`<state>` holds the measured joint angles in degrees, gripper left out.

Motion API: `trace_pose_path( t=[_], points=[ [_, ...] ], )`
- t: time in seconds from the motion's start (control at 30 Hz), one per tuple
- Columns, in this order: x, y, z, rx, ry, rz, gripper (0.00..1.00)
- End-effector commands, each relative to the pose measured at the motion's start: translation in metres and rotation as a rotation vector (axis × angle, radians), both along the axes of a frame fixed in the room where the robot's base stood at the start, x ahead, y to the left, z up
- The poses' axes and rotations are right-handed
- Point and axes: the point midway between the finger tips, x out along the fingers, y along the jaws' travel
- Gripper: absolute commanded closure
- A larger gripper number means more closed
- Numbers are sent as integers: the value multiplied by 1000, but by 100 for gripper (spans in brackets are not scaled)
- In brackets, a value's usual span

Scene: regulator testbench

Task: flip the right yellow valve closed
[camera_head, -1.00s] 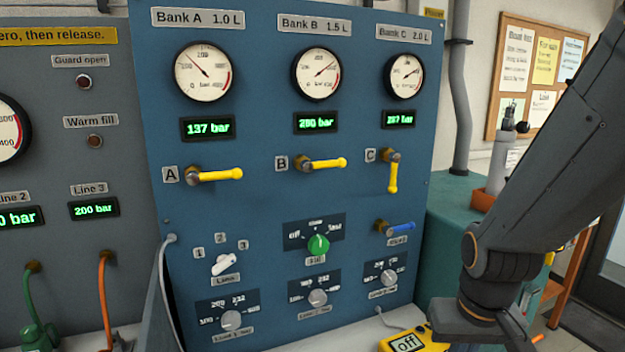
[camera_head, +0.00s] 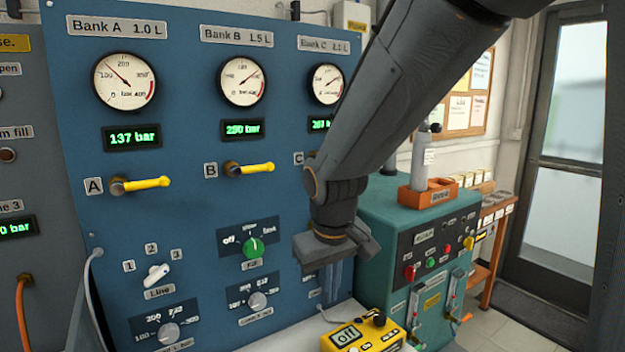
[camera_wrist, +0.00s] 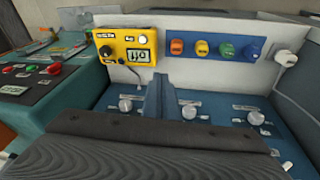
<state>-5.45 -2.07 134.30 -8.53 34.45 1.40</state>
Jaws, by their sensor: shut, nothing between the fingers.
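The blue panel (camera_head: 190,215) carries a row of yellow lever valves. Valve A (camera_head: 142,185) and valve B (camera_head: 248,169) show with their levers lying about horizontal, pointing right. The right valve, C, is almost wholly hidden behind my arm in the head view; only its label (camera_head: 298,158) shows beside the arm. My gripper (camera_head: 335,283) is low in front of the panel's lower right part, below valve C's row. It is shut and empty. In the wrist view my shut fingers (camera_wrist: 160,95) point at the panel's lower knobs, and no yellow lever shows there.
A yellow meter (camera_head: 362,337) stands on the bench just below my gripper. A teal cabinet (camera_head: 385,207) with an orange tray (camera_head: 428,194) stands right of the panel. A green knob (camera_head: 253,247) is left of my gripper.

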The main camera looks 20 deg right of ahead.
Motion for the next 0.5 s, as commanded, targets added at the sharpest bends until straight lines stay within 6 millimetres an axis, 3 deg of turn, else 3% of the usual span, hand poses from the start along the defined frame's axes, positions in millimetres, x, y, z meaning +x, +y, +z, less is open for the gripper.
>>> trace_pose_path(
  t=[0.03,0.1,0.2,0.3,0.4,0.5],
  points=[
    [29,11,38,-36,-59,55,100],
    [56,22,89,-93,-121,111,100],
    [80,34,160,-168,-204,160,100],
    [90,40,216,-223,-271,180,100],
    [93,43,249,-256,-308,186,100],
    [94,43,262,-268,-323,185,100]
  ],
)
